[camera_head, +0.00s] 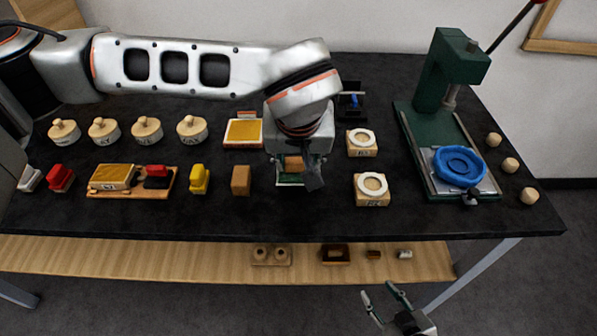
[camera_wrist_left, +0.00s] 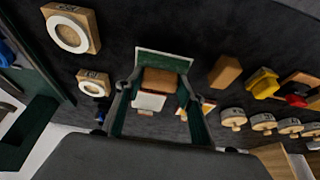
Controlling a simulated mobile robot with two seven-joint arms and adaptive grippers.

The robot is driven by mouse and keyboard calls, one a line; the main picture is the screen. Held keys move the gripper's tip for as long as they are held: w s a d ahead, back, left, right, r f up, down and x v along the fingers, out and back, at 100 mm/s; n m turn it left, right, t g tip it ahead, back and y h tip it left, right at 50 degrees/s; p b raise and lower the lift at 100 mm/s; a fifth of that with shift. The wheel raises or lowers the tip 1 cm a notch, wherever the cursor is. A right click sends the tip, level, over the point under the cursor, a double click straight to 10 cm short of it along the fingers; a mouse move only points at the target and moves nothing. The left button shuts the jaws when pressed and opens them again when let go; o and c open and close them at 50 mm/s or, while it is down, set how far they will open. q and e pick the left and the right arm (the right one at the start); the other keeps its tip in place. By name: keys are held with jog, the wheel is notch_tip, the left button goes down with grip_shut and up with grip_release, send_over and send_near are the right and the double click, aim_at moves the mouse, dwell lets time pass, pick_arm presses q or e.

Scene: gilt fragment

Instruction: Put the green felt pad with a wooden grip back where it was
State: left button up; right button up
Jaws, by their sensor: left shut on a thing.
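The green felt pad (camera_head: 289,181) with its brown wooden grip (camera_head: 293,163) is at the middle of the black table, below my left gripper (camera_head: 297,168). In the left wrist view the wooden grip (camera_wrist_left: 160,80) sits between the fingers of my left gripper (camera_wrist_left: 158,88), which is shut on it. The green pad (camera_wrist_left: 163,61) shows beyond the grip. The gripper partly hides the pad from the head, and I cannot tell whether it touches the table. My right gripper (camera_head: 385,298) is open and empty, low in front of the table.
A tan block (camera_head: 241,180) stands left of the pad, and a yellow pad tray (camera_head: 243,132) behind it. Two wooden blocks with white rings (camera_head: 371,188) stand to the right. A green press (camera_head: 437,130) is further right. A wooden shelf (camera_head: 200,260) runs below the tabletop.

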aim_at(299, 171)
pick_arm(q)
jog(key=shift+f, duration=1.8)
pick_arm(e)
jog(key=shift+s+f, duration=0.1)
jog(key=shift+f, duration=0.1)
pick_arm(q)
jog(key=shift+f, duration=0.15)
jog(key=o, duration=1)
pick_arm(e)
jog(key=shift+f, duration=0.1)
pick_arm(q)
jog(key=shift+r, duration=0.2)
jog(key=v, duration=1.2)
jog(key=shift+p, duration=0.3)
pick_arm(e)
jog(key=shift+s+a+r, duration=0.1)
jog(key=shift+s+r, duration=0.1)
jog(key=shift+s, duration=0.05)
